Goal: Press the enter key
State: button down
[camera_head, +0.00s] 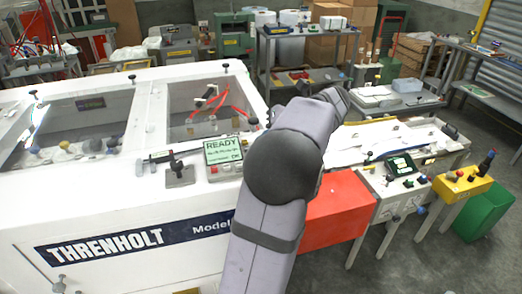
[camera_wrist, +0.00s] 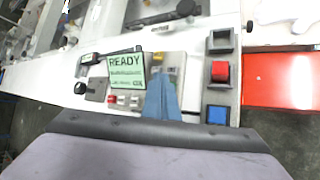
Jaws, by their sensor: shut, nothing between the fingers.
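A control panel with a green screen reading READY (camera_head: 222,150) is set on the white machine; the screen also shows in the wrist view (camera_wrist: 126,70). Small red and pale keys (camera_wrist: 122,100) sit in a row just under the screen. I cannot read which one is the enter key. My gripper (camera_wrist: 160,80) shows in the wrist view as shut, blue-grey fingers reaching over the panel right of the screen. It hides part of the panel there. I cannot tell whether it touches any key. In the head view my arm hides the gripper.
A red button (camera_wrist: 220,72) and a blue button (camera_wrist: 217,115) stand on a grey strip right of the gripper. A black knob (camera_wrist: 81,88) rises left of the screen. A red box (camera_head: 338,210) stands right of the machine, before a yellow control box (camera_head: 462,184).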

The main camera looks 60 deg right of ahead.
notch_tip(320, 180, up, 5)
jog(key=p, duration=0.5)
jog(key=shift+f, duration=0.2)
dwell(0.5)
